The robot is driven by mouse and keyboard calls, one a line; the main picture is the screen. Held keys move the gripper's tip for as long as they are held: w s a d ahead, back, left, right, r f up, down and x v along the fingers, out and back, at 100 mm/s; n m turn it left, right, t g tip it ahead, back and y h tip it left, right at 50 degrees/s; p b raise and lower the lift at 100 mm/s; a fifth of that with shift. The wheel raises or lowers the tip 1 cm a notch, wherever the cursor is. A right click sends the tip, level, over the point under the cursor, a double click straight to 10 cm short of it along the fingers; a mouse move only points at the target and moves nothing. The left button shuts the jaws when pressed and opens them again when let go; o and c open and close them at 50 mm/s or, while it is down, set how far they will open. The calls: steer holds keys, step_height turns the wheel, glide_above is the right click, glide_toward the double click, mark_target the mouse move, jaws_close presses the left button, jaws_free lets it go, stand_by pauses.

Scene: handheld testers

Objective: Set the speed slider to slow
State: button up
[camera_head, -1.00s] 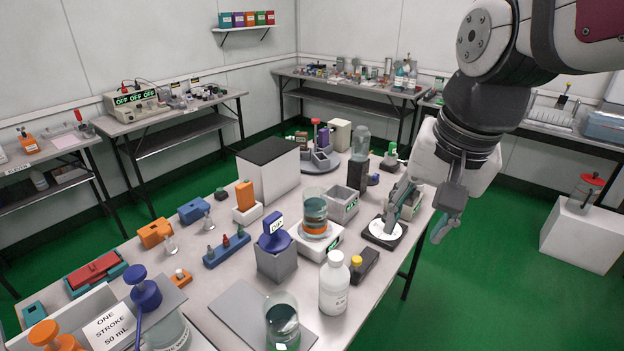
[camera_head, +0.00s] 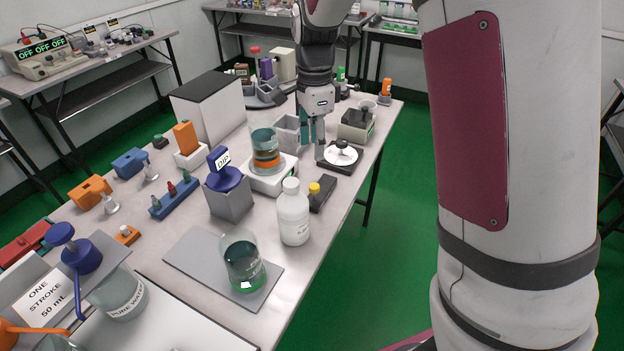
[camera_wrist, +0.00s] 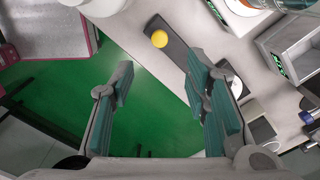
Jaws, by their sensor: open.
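A dark block with a round yellow knob (camera_head: 315,188) lies on the table beside the white bottle. It looks like the slider; no speed marks are legible. In the wrist view it is a long dark bar (camera_wrist: 183,50) with the yellow knob (camera_wrist: 159,39) near one end. My gripper (camera_head: 312,147) is open and empty, pointing down behind the block, close to a black-based white disc (camera_head: 341,156). In the wrist view the open fingers (camera_wrist: 160,88) spread below the bar, with green floor between them. The right finger hides part of the white disc.
A white bottle (camera_head: 293,216) stands close to the block's left. A beaker of layered liquid (camera_head: 265,150) on a white stand (camera_head: 271,181) is left of my gripper. The table's right edge is near; open floor lies beyond.

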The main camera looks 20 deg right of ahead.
mark_target(314, 186)
step_height(314, 186, down, 12)
steer(key=shift+f+b, duration=0.1)
steer(key=shift+b, duration=0.55)
jaws_close()
